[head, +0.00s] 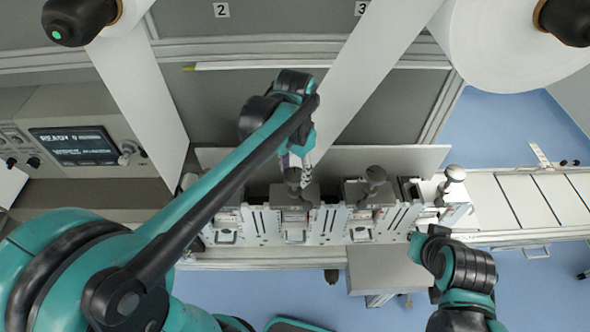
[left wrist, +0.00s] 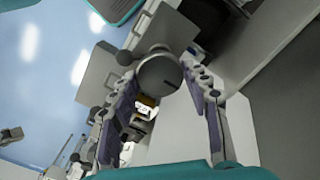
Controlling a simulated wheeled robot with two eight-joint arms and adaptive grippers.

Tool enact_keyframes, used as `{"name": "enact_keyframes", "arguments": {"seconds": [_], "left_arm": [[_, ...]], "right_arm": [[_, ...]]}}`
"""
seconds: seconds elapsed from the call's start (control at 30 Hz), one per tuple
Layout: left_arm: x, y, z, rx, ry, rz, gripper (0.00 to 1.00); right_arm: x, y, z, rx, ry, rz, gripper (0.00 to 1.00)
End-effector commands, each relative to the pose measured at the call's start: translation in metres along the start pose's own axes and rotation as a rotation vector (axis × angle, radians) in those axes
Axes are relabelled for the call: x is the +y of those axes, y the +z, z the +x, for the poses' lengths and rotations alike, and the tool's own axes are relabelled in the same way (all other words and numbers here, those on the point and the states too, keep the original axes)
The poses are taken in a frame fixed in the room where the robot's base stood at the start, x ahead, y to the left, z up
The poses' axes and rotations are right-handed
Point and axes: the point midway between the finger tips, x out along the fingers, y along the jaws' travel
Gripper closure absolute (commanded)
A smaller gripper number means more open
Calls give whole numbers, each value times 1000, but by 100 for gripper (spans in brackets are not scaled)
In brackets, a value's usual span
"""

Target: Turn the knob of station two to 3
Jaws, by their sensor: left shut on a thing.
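A row of grey station units stands on a bench. My left gripper (head: 300,172) reaches down over one with a dark round-headed knob (head: 292,181), partly hidden by the gripper. In the left wrist view my left gripper (left wrist: 162,98) has its two fingers on either side of the grey round knob head (left wrist: 159,73), shut on it. A small yellow and white label (left wrist: 145,106) shows beyond the knob; its marks are too small to read. Wall plates read 2 (head: 221,10) and 3 (head: 361,8). My right gripper (head: 422,240) is by the bench front; its fingers are unclear.
More knobs stand to the right, a dark one (head: 375,176) and a grey one (head: 455,174). White web strips (head: 140,85) run down from rolls (head: 510,45). A panel screen (head: 75,146) reads READY. A grey box (head: 385,269) sits in front of the bench.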

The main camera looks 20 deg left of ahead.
Motion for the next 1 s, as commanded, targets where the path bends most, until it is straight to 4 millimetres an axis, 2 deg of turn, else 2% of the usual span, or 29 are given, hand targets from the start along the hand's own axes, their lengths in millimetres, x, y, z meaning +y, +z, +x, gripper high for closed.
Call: {"name": "enact_keyframes", "arguments": {"seconds": [0.47, 0.5, 0.53, 0.57, 0.87, 1.0], "left_arm": [[0, 0, 0, -1, 0, 11, 82], [0, 0, 0, -1, 0, 11, 43], [0, 0, 0, -1, 0, 11, 35], [0, 0, 0, -1, 0, 11, 32], [0, 0, -1, 0, 0, 11, 32], [0, 0, -12, 0, 0, 10, 32]], "right_arm": [[0, 0, 0, 0, 0, 0, 100], [0, 0, 0, 0, 0, 0, 100], [0, 0, 0, 0, 0, 0, 100], [0, 0, 0, 0, 0, 0, 100], [0, 0, 0, 0, 0, 0, 100], [0, 0, 0, 0, 0, 0, 100]]}}
